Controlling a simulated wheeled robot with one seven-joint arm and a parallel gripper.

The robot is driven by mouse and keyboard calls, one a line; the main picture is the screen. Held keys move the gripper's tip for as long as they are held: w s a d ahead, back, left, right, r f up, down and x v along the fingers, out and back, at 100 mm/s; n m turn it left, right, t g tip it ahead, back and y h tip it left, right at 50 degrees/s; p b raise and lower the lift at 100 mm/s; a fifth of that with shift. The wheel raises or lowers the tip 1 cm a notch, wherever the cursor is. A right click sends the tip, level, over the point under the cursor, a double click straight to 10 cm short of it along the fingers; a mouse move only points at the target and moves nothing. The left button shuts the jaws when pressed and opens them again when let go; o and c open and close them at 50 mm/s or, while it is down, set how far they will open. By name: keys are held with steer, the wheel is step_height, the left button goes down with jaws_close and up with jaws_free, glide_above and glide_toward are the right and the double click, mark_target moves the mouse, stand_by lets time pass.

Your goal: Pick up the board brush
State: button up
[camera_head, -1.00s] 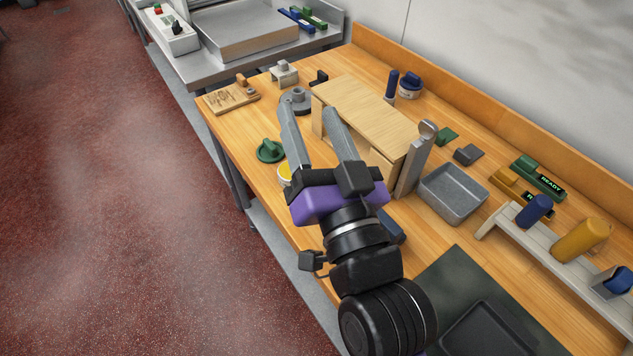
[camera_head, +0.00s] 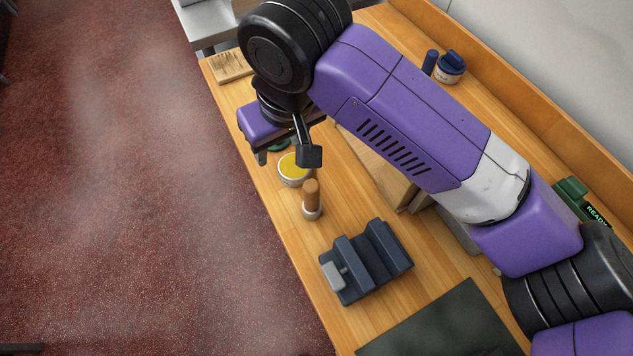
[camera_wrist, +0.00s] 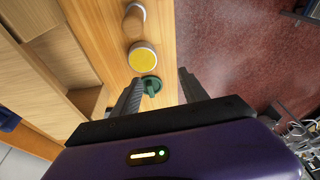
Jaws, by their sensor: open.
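I cannot tell for sure which object is the board brush. A round green piece with a raised grip (camera_wrist: 150,86) lies on the wooden table, between and beyond my fingers in the wrist view. In the head view only a sliver of it (camera_head: 280,146) shows beneath my gripper. My gripper (camera_wrist: 160,80) is open, with nothing held between its fingers. Beside the green piece stands a round tub with a yellow top (camera_head: 294,168), also in the wrist view (camera_wrist: 143,58). An upright wooden handle on a pale base (camera_head: 311,198) stands nearby.
A dark slotted block (camera_head: 366,262) and a dark mat (camera_head: 440,325) lie toward the front. A wooden box (camera_wrist: 35,60) stands close to the green piece. A carved wooden board (camera_head: 230,67) lies at the far end. The table's edge borders the red floor.

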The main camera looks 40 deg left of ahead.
mark_target(310, 181)
steer(key=d+h, duration=0.1)
steer(key=d, duration=0.1)
steer(key=d+f+h, duration=0.1)
steer(key=d, duration=0.1)
steer(key=d+f+m+h, duration=0.1)
steer(key=d, duration=0.1)
steer(key=shift+g, duration=0.3)
step_height(310, 181, down, 2)
steer(key=shift+w+f, duration=0.1)
steer(key=shift+f, duration=0.05)
steer(key=shift+s+d+f+p, duration=0.15)
steer(key=shift+f+p, duration=0.1)
steer(key=shift+f, duration=0.65)
steer(key=shift+d+f+p, duration=0.1)
steer(key=shift+f+p, duration=0.1)
steer(key=shift+f, duration=0.7)
steer(key=shift+s+d+f+p, duration=0.15)
steer(key=shift+f+p, duration=0.1)
steer(key=shift+f, duration=0.65)
steer(key=shift+w, duration=0.1)
jaws_close()
